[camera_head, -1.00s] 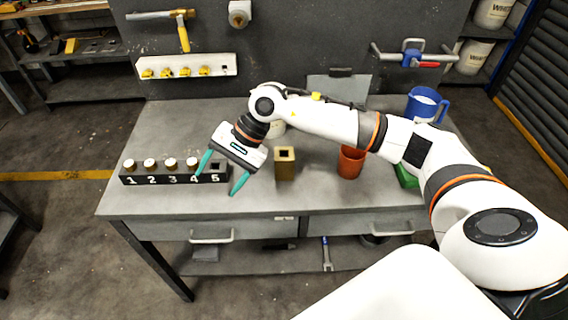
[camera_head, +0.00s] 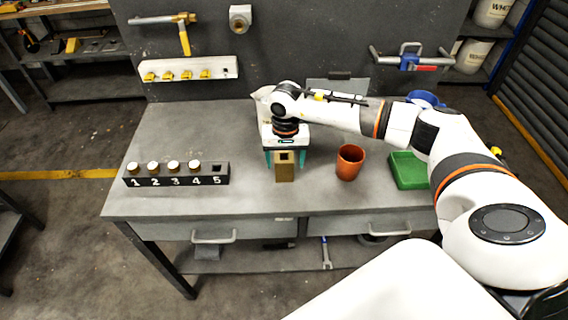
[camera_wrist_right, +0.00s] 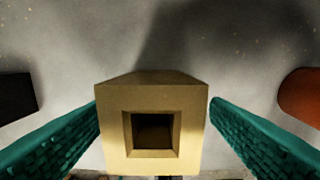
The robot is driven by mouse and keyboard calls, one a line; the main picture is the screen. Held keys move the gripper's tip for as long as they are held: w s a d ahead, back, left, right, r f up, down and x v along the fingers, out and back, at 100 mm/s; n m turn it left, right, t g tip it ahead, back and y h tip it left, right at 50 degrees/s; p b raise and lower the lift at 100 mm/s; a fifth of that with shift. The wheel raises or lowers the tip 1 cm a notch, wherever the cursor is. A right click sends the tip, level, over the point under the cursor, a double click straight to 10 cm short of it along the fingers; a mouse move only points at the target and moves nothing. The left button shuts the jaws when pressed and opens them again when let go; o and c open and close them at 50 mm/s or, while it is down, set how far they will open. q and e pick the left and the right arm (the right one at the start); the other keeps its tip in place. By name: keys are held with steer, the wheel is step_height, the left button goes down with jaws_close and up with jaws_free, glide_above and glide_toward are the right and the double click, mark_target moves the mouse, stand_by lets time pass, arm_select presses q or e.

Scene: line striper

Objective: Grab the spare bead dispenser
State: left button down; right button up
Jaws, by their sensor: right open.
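A tan, box-like block with a square hole in its top (camera_head: 285,172) stands upright on the grey workbench. No label shows on it, so I cannot tell for sure that it is the spare bead dispenser. My right gripper (camera_head: 285,160) is open just above and around it, with a teal finger at either side. In the right wrist view the block (camera_wrist_right: 152,100) sits between the open fingers (camera_wrist_right: 154,104), with narrow gaps showing at both sides. My left gripper is not in view.
A black numbered rack (camera_head: 177,181) with several capped bottles and an empty slot 5 stands left. An orange cup (camera_head: 349,163) and a green tray (camera_head: 408,170) stand right. A blue pitcher (camera_head: 427,98) is partly behind my arm. The bench between rack and block is clear.

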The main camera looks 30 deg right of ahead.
mark_target(284, 167)
steer(key=f, duration=0.2)
steer(key=f+p, duration=0.1)
steer(key=f, duration=0.1)
steer(key=shift+w+a, duration=0.1)
steer(key=shift+w, duration=0.1)
steer(key=c, duration=1.4)
steer(key=shift+r, duration=0.1)
steer(key=shift+c, duration=0.4)
